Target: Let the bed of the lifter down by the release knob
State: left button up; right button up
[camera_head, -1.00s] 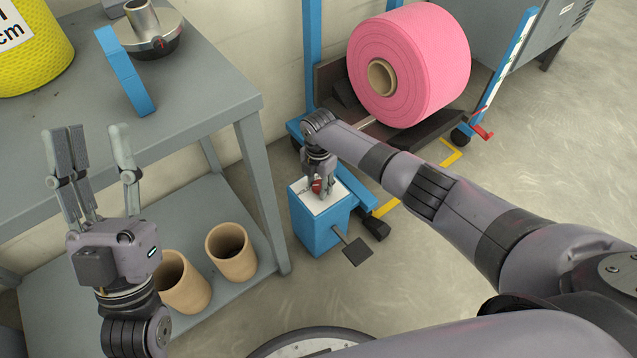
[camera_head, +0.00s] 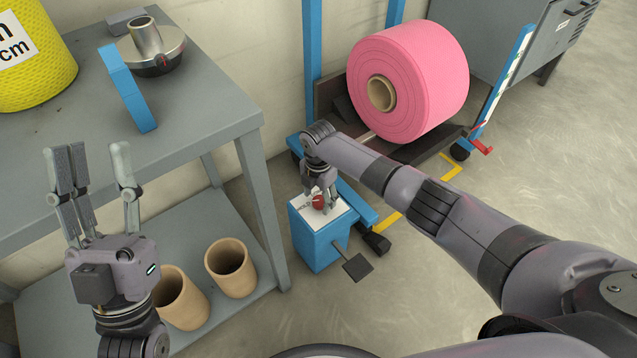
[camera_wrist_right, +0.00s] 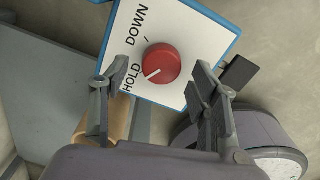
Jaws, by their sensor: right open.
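The red release knob (camera_head: 319,202) sits on the white top plate of the lifter's blue control box (camera_head: 318,240). In the right wrist view the knob (camera_wrist_right: 161,63) has its white mark toward HOLD, with DOWN printed further up. My right gripper (camera_head: 320,192) is open at the knob; in its wrist view the fingers (camera_wrist_right: 155,90) stand apart on either side and short of it, and I cannot tell any contact. The lifter bed (camera_head: 437,142) is dark and carries a big pink roll (camera_head: 415,75). My left gripper (camera_head: 97,170) is open and empty, fingers up.
A grey workbench (camera_head: 190,110) stands at the left, with a yellow roll (camera_head: 35,60), a blue block (camera_head: 127,88) and a metal core holder (camera_head: 150,48). Cardboard tubes (camera_head: 230,268) stand on its lower shelf. A black pedal (camera_head: 357,267) sticks out from the blue box.

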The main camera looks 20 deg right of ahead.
aim_at(319, 201)
notch_tip(319, 201, up, 11)
jog(key=shift+f, duration=0.15)
dwell(0.6)
